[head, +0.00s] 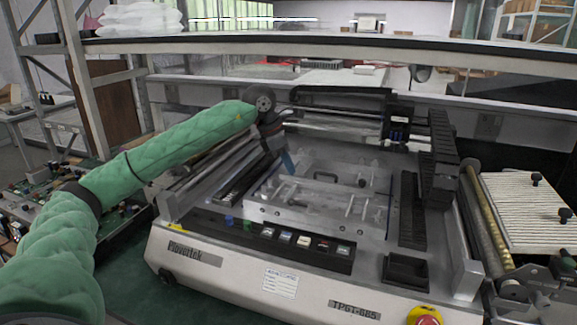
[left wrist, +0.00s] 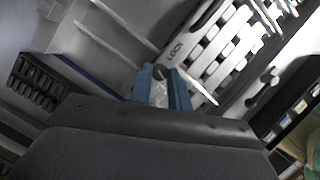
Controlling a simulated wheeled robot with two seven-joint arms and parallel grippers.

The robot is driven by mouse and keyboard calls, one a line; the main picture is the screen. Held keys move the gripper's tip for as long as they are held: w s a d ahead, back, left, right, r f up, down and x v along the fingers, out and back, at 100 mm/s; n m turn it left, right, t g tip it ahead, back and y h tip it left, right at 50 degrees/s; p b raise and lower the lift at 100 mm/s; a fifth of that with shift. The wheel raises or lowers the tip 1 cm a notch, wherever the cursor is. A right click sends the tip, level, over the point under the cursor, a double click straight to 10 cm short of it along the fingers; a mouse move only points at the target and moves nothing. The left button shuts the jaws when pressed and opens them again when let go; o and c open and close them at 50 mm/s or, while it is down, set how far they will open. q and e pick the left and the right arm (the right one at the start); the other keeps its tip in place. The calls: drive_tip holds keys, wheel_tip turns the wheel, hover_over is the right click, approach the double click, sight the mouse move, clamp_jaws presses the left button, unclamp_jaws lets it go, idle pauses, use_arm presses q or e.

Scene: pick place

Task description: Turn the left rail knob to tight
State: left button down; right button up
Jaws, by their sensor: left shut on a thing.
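My left gripper (head: 288,162) reaches down onto the left part of the machine's metal fixture plate (head: 330,218). In the left wrist view its blue fingers (left wrist: 161,84) are shut on a small dark round knob (left wrist: 159,72), which shows between the fingertips. The word LOCK (left wrist: 174,50) is printed on the metal beside the knob. In the head view I cannot make out the knob at the fingertips. How far the knob is turned cannot be told. My right gripper is not in view.
The machine's front panel has a row of buttons (head: 304,241) and a red emergency stop (head: 425,316) at front right. Black cable chain (head: 440,145) stands at the right. A shelf edge (head: 300,45) spans the back. A ribbed white board (head: 525,205) lies at far right.

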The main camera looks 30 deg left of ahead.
use_arm(q)
drive_tip(key=shift+w+a+m+g, duration=0.1)
drive_tip(key=shift+m+g, duration=0.3)
drive_tip(key=shift+m, duration=0.7)
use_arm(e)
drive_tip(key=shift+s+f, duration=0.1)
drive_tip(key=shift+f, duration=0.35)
use_arm(q)
drive_tip(key=c, duration=1.3)
unclamp_jaws()
drive_tip(key=shift+a+r, duration=0.2)
drive_tip(key=shift+r, duration=0.3)
drive_tip(key=v, duration=0.5)
drive_tip(key=shift+b+v, duration=0.3)
drive_tip(key=shift+v, duration=0.6)
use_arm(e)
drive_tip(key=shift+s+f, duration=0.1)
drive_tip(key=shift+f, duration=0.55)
